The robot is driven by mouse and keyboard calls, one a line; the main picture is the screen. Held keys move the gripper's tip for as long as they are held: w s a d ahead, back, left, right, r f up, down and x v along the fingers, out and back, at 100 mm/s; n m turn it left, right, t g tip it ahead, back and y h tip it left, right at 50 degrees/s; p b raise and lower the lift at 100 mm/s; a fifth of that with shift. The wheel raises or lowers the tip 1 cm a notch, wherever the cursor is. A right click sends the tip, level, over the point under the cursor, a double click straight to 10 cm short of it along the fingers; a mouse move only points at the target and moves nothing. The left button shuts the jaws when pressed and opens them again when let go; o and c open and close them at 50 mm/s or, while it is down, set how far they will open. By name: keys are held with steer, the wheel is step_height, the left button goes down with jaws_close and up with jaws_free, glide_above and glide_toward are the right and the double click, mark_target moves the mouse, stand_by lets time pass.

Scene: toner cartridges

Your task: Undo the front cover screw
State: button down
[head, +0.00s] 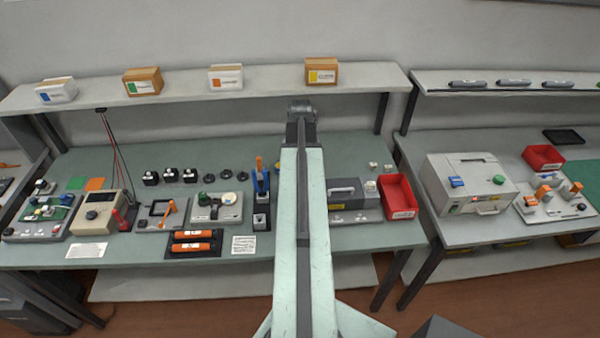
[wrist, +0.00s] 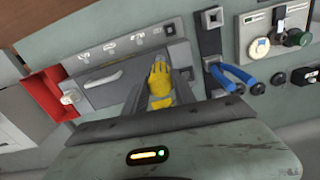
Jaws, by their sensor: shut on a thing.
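My gripper (wrist: 162,82) shows in the wrist view, with its dark jaws on either side of a ribbed yellow knob (wrist: 159,77) and shut on it. The knob is at the edge of a grey unit with a front panel and bar handle (wrist: 103,79). I cannot tell for certain whether the knob is the cover screw, or whether it has turned. In the head view the grey unit (head: 350,203) lies just right of my arm. My arm hides the gripper and the knob there.
A red bin (head: 400,196) stands right of the grey unit. Blue-handled pliers (wrist: 232,76) stand in a holder on its other side. Orange cartridges (head: 192,247) lie on a dark mat farther left. A shelf with boxes (head: 321,71) runs above the bench.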

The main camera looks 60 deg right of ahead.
steer(key=m, duration=0.7)
steer(key=m, duration=0.8)
steer(key=shift+w, duration=0.1)
steer(key=shift+f+b, duration=0.8)
steer(key=shift+b, duration=0.05)
stand_by(0.5)
steer(key=n, duration=0.6)
steer(key=shift+n, duration=0.4)
